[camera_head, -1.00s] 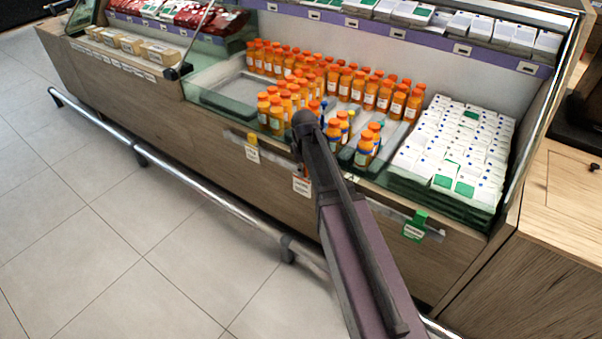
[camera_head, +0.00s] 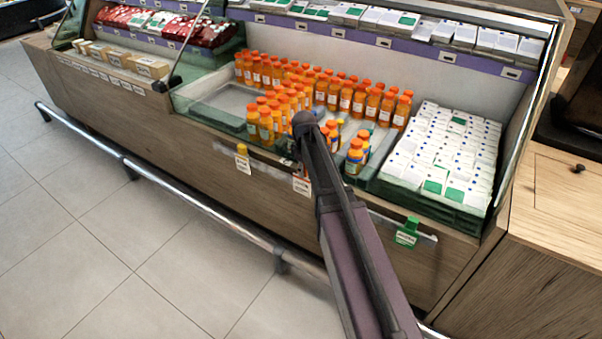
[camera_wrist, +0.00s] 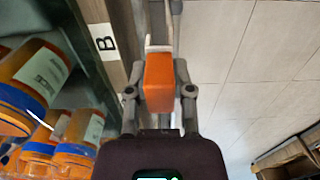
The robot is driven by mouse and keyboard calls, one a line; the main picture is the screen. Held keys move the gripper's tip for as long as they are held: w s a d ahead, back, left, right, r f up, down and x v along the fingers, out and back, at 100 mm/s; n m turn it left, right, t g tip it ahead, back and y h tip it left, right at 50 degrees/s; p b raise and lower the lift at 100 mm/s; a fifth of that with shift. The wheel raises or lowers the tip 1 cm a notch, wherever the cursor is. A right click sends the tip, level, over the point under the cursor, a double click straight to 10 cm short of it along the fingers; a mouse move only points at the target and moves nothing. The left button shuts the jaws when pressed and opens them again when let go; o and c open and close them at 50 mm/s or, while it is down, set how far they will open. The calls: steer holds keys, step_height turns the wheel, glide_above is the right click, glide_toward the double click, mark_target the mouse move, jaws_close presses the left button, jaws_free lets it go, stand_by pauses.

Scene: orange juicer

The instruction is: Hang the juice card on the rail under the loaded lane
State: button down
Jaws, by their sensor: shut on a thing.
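My gripper (camera_wrist: 159,90) is shut on the juice card, whose orange holder (camera_wrist: 158,80) sits between the two fingers in the wrist view. In the head view the white face of the card (camera_head: 302,185) shows just left of my arm, in front of the case's wooden front; the gripper itself is hidden behind my arm. The rail (camera_head: 425,238) runs along the case front below the lanes. Orange-capped juice bottles (camera_head: 265,125) fill lanes above it, and a few blue-labelled bottles (camera_head: 355,157) stand right of my arm. I cannot tell whether the card touches the rail.
A yellow tag (camera_head: 243,161) and a green tag (camera_head: 407,232) hang on the case front, left and right of the card. A "B" label (camera_wrist: 106,42) shows beside the gripper. White cartons (camera_head: 445,155) fill the right. A metal bumper bar (camera_head: 185,198) runs low in front.

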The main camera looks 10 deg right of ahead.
steer(key=shift+w+d, duration=0.85)
steer(key=shift+w, duration=0.1)
steer(key=shift+f+b, duration=2.7)
steer(key=shift+c, duration=2.1)
jaws_free()
steer(key=shift+r, duration=0.2)
step_height(320, 180, up, 5)
steer(key=p, duration=0.5)
steer(key=s+a, duration=1.1)
steer(key=shift+s+a, duration=0.15)
steer(key=shift+s, duration=0.1)
